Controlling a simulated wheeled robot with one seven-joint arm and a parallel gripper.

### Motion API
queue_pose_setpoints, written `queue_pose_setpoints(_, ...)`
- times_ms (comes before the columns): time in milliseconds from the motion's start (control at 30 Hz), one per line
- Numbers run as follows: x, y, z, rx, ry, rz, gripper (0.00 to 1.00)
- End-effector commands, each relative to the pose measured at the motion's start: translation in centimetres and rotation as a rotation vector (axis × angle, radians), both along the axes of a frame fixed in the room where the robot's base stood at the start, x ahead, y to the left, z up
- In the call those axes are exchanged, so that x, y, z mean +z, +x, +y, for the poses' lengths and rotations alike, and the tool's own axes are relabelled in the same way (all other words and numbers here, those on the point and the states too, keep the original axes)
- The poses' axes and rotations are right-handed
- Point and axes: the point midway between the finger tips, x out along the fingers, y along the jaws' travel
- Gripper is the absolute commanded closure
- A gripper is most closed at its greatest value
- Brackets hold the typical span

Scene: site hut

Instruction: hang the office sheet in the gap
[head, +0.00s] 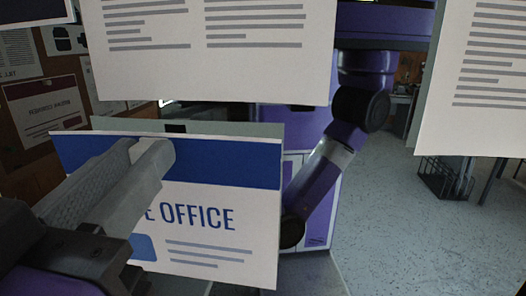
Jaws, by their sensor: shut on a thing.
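The office sheet (215,255) is white with a blue band along its top and the blue word "OFFICE", partly covered by my gripper. My gripper (155,160) comes in from the lower left and is shut on the sheet near its top left. The sheet hangs nearly upright, slightly tilted, below two hanging white printed sheets. The gap (385,80) shows between the left hanging sheet (215,50) and the right hanging sheet (475,80). How those sheets are held up is out of view.
A grey-green panel edge (240,128) shows just behind the office sheet's top. A brown board (30,160) with pinned papers stands at the left. A dark wire basket (447,178) is on the speckled floor (400,240) at the right, where the floor is mostly open.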

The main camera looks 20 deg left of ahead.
Motion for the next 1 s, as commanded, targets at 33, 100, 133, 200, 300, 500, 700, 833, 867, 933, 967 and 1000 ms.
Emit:
queue_pose_setpoints(33, 0.02, 0.04, 0.00, 0.000, 0.000, 0.000, 1.00)
queue_pose_setpoints(100, 0.01, 0.10, 0.01, 0.000, 0.000, 0.000, 1.00)
queue_pose_setpoints(133, 0.01, 0.13, 0.02, 0.000, 0.000, 0.000, 1.00)
queue_pose_setpoints(200, 0.01, 0.21, 0.04, -0.001, 0.000, 0.000, 1.00)
queue_pose_setpoints(300, 0.02, 0.31, 0.07, -0.001, 0.000, 0.000, 1.00)
queue_pose_setpoints(500, 0.02, 0.52, 0.11, -0.001, 0.000, 0.000, 1.00)
queue_pose_setpoints(700, 0.03, 0.74, 0.16, -0.001, 0.000, 0.000, 1.00)
queue_pose_setpoints(833, 0.03, 0.87, 0.19, -0.001, 0.000, -0.001, 1.00)
queue_pose_setpoints(867, 0.04, 0.89, 0.19, -0.001, 0.000, -0.001, 1.00)
queue_pose_setpoints(933, 0.04, 0.97, 0.21, -0.001, 0.000, -0.001, 1.00)
queue_pose_setpoints(967, 0.03, 1.00, 0.23, -0.001, 0.000, -0.001, 1.00)
queue_pose_setpoints(1000, 0.04, 1.04, 0.24, -0.001, 0.000, -0.001, 1.00)
